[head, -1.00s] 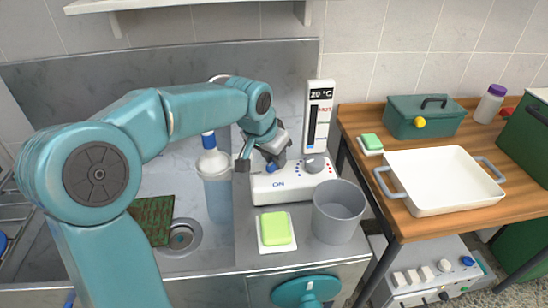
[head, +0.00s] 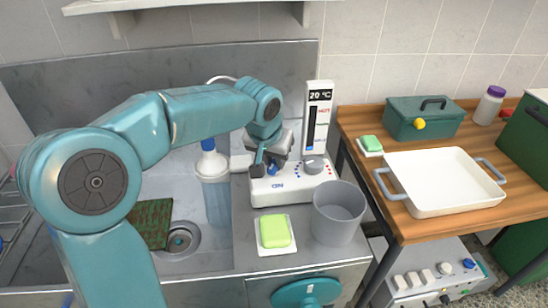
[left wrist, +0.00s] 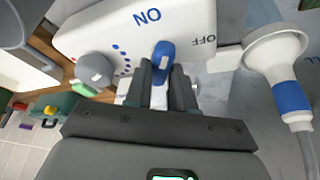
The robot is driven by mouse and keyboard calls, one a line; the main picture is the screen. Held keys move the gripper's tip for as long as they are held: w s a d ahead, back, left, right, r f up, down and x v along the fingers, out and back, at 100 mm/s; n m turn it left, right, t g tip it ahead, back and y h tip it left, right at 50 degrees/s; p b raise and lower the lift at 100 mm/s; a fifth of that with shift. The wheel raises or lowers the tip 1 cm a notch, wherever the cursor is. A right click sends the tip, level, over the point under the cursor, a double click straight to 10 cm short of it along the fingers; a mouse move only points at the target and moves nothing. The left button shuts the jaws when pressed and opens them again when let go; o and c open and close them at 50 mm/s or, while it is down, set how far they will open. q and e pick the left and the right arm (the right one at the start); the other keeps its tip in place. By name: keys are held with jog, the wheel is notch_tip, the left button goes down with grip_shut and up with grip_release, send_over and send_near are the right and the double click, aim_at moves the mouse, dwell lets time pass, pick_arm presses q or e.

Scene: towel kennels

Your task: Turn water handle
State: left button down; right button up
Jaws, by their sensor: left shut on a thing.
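The white water unit (head: 312,190) stands on the steel counter beside the sink, with ON lettered on its front. Its blue handle shows in the left wrist view (left wrist: 162,56), between the ON and OFF marks. My left gripper (head: 271,171) reaches down onto the unit from the left. In the left wrist view its fingers (left wrist: 167,80) are shut on the blue handle, whose upper end shows beyond the fingertips. A grey round knob (head: 314,164) sits to the right of the handle. A tall display (head: 318,115) behind it reads 20 °C. My right gripper is not in view.
The sink drain (head: 179,239) is at left. A wooden table (head: 420,225) holds a white basin (head: 445,180).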

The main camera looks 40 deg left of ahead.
pick_arm(q)
jog(key=c, duration=1)
grip_release()
jog(key=shift+o, duration=0.2)
jog(key=p+v, duration=0.2)
jog(key=v, duration=1.4)
jog(key=shift+r, duration=0.2)
jog(key=shift+s, duration=0.1)
